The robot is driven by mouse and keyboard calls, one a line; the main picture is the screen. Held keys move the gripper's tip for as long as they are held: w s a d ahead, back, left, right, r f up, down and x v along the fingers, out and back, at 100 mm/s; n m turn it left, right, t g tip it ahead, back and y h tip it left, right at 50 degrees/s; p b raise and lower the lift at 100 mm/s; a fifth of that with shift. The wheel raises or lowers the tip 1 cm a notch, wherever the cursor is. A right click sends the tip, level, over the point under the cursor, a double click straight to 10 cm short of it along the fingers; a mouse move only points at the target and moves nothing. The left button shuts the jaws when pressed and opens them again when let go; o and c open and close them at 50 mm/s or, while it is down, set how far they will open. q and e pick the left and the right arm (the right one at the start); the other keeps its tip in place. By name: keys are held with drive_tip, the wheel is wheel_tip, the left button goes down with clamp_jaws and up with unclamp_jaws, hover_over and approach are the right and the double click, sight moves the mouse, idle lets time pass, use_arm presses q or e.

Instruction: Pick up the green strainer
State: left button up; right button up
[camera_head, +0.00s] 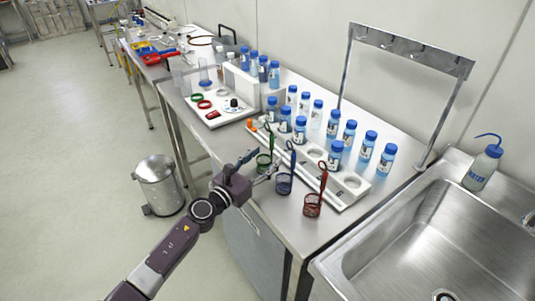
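The green strainer (264,160) stands near the front edge of the steel table, with its handle pointing up. My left gripper (260,165) reaches in from the lower left, right at the strainer. Its fingers are spread apart, and one partly covers the green basket. I cannot tell whether they touch it. The blue strainer (284,184) and the red strainer (312,204) stand in a row to the right of the green one. My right gripper is not in view.
Behind the strainers is a white rack (346,182) with blue-capped bottles around it. A metal frame (406,48) rises at the back. A sink (440,240) lies to the right.

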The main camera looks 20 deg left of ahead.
use_arm(q)
drive_tip(key=c, duration=1)
drive_tip(key=shift+c, duration=0.5)
drive_tip(key=shift+r, duration=0.1)
